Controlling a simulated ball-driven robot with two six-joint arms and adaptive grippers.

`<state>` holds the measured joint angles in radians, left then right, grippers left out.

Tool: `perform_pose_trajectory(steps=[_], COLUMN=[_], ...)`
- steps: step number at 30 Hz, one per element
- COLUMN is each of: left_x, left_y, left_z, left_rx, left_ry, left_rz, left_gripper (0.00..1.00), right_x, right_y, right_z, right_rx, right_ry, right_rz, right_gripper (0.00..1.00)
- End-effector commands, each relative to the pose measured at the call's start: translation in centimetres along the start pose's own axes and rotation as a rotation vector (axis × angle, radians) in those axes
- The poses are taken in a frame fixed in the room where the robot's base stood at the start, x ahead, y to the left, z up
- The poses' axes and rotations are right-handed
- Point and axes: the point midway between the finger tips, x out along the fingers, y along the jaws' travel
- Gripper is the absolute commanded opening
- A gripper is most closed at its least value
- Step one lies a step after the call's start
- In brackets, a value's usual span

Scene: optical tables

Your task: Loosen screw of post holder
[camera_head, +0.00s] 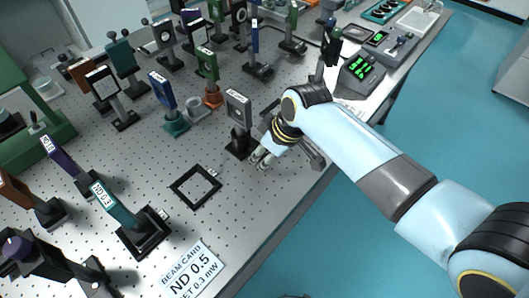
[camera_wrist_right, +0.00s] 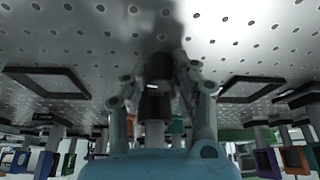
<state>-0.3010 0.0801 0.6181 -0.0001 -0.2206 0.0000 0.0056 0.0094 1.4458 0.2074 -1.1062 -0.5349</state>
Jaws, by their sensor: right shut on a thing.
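A grey square mount (camera_head: 238,109) stands upright on a black post holder (camera_head: 240,143) near the table's right edge. My right gripper (camera_head: 261,160) is low over the table beside this post holder, on its near right side. In the right wrist view, the dark post holder (camera_wrist_right: 157,103) shows upside down between my right gripper's fingers (camera_wrist_right: 160,85). A small pale spot at its middle looks like the screw (camera_wrist_right: 152,86). The fingers are shut on the screw, though the exact contact is too dark and small to make out. My left gripper is not in view.
An empty black square frame (camera_head: 196,187) lies on the perforated table (camera_head: 150,165) to the left. A beam card (camera_head: 193,277) lies at the front. Several mounted optics, including a green one (camera_head: 206,64) and a blue one (camera_head: 162,90), stand farther back. A green-lit meter (camera_head: 362,68) stands at the right.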

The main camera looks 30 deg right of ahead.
Motion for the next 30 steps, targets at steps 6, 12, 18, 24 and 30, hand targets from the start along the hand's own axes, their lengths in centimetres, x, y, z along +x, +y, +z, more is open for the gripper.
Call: perform_pose_trajectory(steps=[6, 12, 18, 24, 30], left_x=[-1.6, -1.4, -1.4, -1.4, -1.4], left_y=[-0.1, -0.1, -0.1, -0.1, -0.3], left_z=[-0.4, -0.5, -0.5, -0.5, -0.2], left_rx=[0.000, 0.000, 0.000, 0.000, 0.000], left_ry=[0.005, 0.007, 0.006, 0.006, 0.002], left_rz=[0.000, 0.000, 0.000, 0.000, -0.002], left_gripper=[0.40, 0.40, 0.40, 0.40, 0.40], right_x=[-0.2, 0.0, 0.0, 0.0, -0.7], right_y=[-0.1, 0.0, 0.0, 0.0, 0.0], right_z=[-0.1, 0.0, 0.0, 0.0, 0.0], right_rx=[0.110, 0.115, 0.114, 0.113, 0.113], right_ry=[0.000, 0.001, 0.001, 0.001, 0.001], right_rz=[0.045, 0.048, 0.047, 0.047, 0.048], right_gripper=[0.00, 0.00, 0.46, 0.49, 0.49])
